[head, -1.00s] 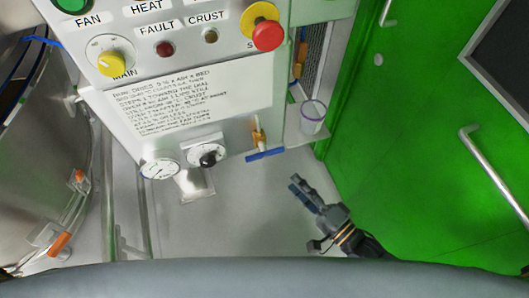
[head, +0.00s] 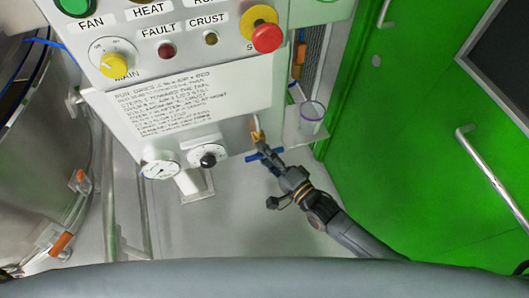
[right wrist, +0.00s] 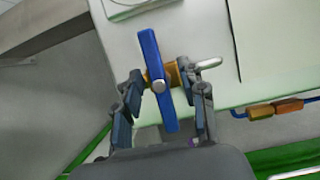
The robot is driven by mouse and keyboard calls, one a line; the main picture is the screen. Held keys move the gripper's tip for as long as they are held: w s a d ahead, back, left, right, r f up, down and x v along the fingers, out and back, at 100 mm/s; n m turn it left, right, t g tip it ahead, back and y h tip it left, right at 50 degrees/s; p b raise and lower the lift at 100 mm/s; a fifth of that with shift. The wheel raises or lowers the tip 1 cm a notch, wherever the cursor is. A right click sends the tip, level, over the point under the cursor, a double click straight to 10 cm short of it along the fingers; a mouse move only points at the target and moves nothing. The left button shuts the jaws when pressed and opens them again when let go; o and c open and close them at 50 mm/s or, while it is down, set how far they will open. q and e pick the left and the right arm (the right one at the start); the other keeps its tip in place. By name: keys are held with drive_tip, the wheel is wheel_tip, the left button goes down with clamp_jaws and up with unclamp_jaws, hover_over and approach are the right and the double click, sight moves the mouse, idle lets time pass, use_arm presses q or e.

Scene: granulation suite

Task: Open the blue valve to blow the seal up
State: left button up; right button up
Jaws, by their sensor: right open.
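The blue valve has a flat blue bar handle (head: 252,157) on a brass body (head: 257,135), low on the panel's right side. In the right wrist view the bar (right wrist: 150,58) runs nearly upright in the picture, its lower part between my fingers, with the brass body (right wrist: 183,73) behind it. My right gripper (head: 270,160) is at the handle, and in the right wrist view its two fingers (right wrist: 167,100) stand open on either side of the bar. A gap shows on both sides. My fingers hide part of the handle in the head view. My left gripper is not in view.
A pressure gauge (head: 160,169) and a black knob (head: 208,160) sit left of the valve. A small shelf holds a clear cup (head: 311,112) to the right. A green door (head: 420,170) stands at the right, a steel vessel (head: 35,150) at the left.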

clamp_jaws()
